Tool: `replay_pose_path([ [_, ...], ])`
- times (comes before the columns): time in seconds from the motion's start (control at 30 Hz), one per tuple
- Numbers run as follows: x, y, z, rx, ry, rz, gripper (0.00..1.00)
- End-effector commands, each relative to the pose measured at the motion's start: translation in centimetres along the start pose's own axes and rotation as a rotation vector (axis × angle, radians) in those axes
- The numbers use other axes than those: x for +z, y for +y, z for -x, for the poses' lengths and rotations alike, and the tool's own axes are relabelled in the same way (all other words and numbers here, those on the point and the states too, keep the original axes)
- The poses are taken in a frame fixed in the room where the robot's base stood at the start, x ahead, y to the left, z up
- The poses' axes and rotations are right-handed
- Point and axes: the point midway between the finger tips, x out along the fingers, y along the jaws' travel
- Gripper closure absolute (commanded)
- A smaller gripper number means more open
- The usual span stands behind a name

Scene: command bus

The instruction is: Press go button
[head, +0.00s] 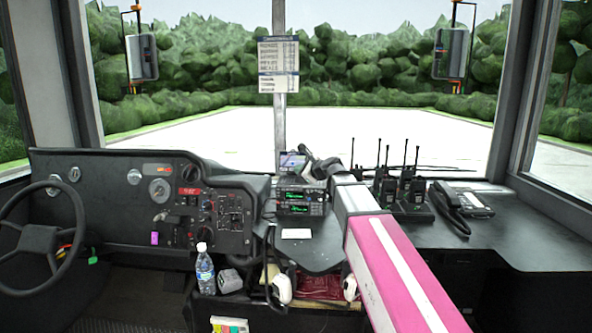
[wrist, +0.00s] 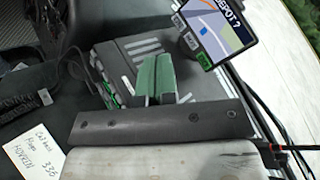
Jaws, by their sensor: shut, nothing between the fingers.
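A tablet screen (wrist: 215,28) reading "DEPOT ?" over a map stands at the top right of the wrist view. A small green button (wrist: 205,60) sits at its lower left corner; its lettering is too small to read surely. The tablet also shows small in the head view (head: 293,161), just left of my gripper. My gripper (wrist: 155,62) is shut and empty, its green-grey fingers pressed together over the radio. The fingertips appear apart from the tablet, left of and slightly below the green button. In the head view my gripper (head: 312,163) is near the tablet, its tips hard to make out.
A stacked radio unit (head: 300,200) stands below the tablet. Handheld radios (head: 403,190) and a phone (head: 462,203) stand to the right. A white note (wrist: 35,150) lies on the desk. The windscreen is behind the tablet.

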Motion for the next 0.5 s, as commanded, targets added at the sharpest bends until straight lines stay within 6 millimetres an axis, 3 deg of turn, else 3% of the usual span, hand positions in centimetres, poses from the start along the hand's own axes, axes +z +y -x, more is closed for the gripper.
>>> replay_pose_path([
  [0.5, -0.61, -0.67, -0.91, 0.000, 0.000, 0.000, 1.00],
])
